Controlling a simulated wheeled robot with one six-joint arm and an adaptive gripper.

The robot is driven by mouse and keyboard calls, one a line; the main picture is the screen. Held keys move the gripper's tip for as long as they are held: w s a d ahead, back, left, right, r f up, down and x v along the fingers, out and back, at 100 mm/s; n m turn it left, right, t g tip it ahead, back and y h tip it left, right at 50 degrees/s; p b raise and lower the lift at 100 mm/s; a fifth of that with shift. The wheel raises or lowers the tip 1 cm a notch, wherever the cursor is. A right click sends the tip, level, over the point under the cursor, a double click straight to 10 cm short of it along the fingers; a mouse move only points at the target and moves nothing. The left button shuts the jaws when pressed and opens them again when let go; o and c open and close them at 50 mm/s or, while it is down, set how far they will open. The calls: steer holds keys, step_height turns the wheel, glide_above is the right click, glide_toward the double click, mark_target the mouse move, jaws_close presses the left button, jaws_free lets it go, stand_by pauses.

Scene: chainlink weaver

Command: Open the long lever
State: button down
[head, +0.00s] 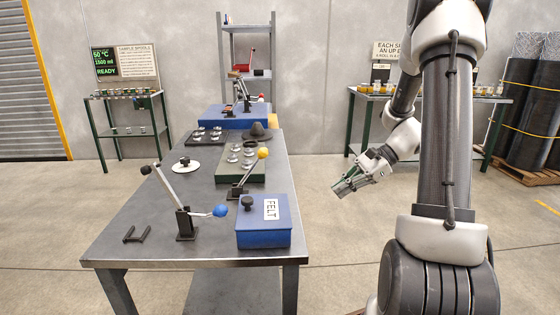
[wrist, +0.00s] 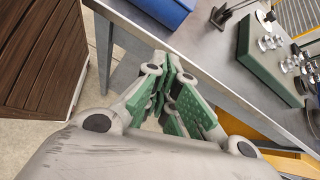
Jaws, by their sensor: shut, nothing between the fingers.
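A long silver lever (head: 166,187) with a black knob leans up and to the left from a black stand (head: 186,224) near the front of the grey table. A shorter rod with a blue ball (head: 220,211) sticks out to the right at the same stand. Another lever with a yellow ball (head: 262,153) rises farther back by a green block. Which of these the task calls the long lever is not marked. My gripper (head: 345,187) is shut and empty, off the table's right side, apart from the levers. Its green-padded fingers show in the wrist view (wrist: 172,70).
A blue FELT box (head: 262,236) stands at the table's front right, between my gripper and the silver lever. The green block (head: 226,170) holds several metal pieces. A black bracket (head: 136,234) lies at the left edge. Open floor lies right of the table.

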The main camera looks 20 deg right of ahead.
steer(key=w+a+r+m+t+y, duration=0.2)
steer(key=w+r+m+t+y, duration=0.1)
steer(key=w+r+m, duration=0.4)
steer(key=w+a+f+n, duration=0.1)
steer(key=w+a, duration=0.5)
steer(key=a, duration=0.6)
steer(key=shift+w+f, duration=0.15)
steer(key=shift+f, duration=0.35)
steer(key=shift+a, duration=0.15)
steer(key=w+a+r+g+h, duration=0.1)
steer(key=w+a+r+h, duration=0.1)
steer(key=a+h, duration=0.3)
steer(key=w+a+r+n+g+h, duration=0.1)
steer(key=w+a+r+h, duration=0.2)
steer(key=a, duration=1)
steer(key=shift+a+r+g+h, duration=0.2)
steer(key=shift+r+g+h, duration=0.25)
steer(key=shift+h, duration=0.75)
